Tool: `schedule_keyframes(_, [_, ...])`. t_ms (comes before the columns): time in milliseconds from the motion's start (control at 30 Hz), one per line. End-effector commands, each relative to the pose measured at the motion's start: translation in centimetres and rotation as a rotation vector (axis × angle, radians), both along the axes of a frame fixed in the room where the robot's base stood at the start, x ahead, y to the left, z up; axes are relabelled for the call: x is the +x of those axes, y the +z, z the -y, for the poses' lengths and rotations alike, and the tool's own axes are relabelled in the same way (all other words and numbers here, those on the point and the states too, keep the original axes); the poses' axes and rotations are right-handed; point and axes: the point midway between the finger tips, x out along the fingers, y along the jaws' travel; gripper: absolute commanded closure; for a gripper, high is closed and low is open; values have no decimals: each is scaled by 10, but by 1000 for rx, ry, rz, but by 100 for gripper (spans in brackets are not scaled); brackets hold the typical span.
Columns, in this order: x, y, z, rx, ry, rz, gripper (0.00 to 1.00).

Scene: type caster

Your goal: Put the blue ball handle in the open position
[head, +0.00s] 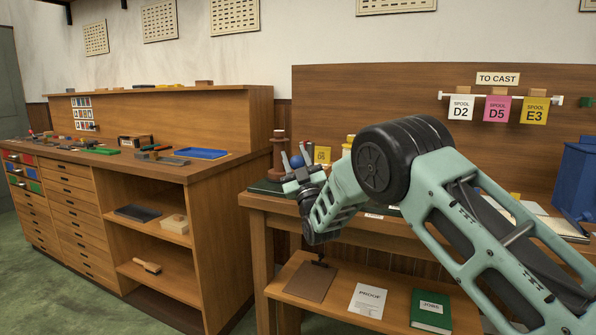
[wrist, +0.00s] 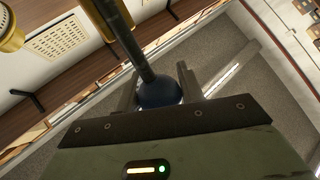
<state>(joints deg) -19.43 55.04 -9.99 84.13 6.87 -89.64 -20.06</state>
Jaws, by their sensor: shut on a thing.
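The blue ball handle (head: 297,161) shows in the head view above the left end of the bench, between the fingers of my gripper (head: 296,163). In the wrist view the blue ball (wrist: 157,93) sits between the two grey fingers of my gripper (wrist: 158,88), which is shut on it. A dark rod (wrist: 130,45) runs from the ball toward the upper left of that view. My arm and wrist hide most of what the rod is fixed to, so its pivot and any open mark cannot be made out.
A brown spool stand (head: 279,155) is close left of my gripper. Brass-coloured parts (wrist: 10,38) show at the wrist view's upper left. The bench's lower shelf (head: 385,321) holds a green book (head: 431,311).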

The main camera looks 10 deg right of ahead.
Motion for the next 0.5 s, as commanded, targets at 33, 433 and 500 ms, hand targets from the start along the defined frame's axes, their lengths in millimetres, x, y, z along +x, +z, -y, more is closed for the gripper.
schedule_keyframes(33, [-2,-13,-1,-14,-1,21,100])
schedule_keyframes(433, [-11,-26,-8,-94,0,130,100])
schedule_keyframes(500, [-11,-27,-8,-100,1,137,100])
